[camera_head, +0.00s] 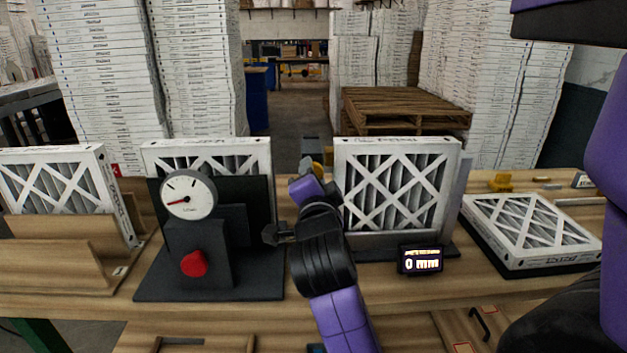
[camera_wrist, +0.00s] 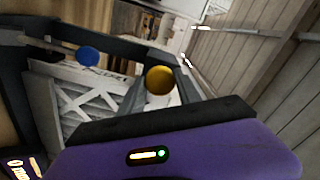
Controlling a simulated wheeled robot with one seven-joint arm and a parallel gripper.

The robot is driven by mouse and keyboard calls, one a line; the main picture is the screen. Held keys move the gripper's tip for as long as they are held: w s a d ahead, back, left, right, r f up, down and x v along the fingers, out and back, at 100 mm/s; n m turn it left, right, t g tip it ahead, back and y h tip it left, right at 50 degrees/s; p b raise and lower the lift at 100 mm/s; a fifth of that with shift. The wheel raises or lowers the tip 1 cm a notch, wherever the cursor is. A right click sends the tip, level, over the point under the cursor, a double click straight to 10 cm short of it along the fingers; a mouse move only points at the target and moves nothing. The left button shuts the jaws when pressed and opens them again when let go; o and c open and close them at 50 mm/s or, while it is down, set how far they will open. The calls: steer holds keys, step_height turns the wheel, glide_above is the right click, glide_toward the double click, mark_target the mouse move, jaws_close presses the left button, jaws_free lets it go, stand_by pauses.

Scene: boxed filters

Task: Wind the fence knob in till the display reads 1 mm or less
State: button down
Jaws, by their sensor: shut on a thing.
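The display (camera_head: 421,260) stands at the front of the middle filter's stand and reads 0 mm. It also shows, cut off and tilted, in the wrist view (camera_wrist: 24,165). A round gold knob (camera_wrist: 160,80) sits between the fingertips of my gripper (camera_wrist: 161,93), which is shut on it. In the head view my arm reaches to the left of the upright boxed filter (camera_head: 395,190). A small yellow part (camera_head: 318,168) shows there beside my wrist, and the fingers are mostly hidden. The fence itself is hard to make out.
A dial gauge (camera_head: 188,198) on a black stand with a red button (camera_head: 194,263) stands left of my arm. A filter lies flat (camera_head: 535,232) at the right. Another leans in a wooden rack (camera_head: 60,250) at the far left. A blue knob (camera_wrist: 88,56) shows in the wrist view.

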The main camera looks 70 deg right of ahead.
stand_by(0.4)
steer(key=c, duration=0.9)
jaws_free()
steer(key=shift+o, duration=0.2)
steer(key=shift+a, duration=0.15)
steer(key=p+v, duration=0.7)
steer(key=shift+a, duration=0.3)
steer(key=shift+s, duration=0.15)
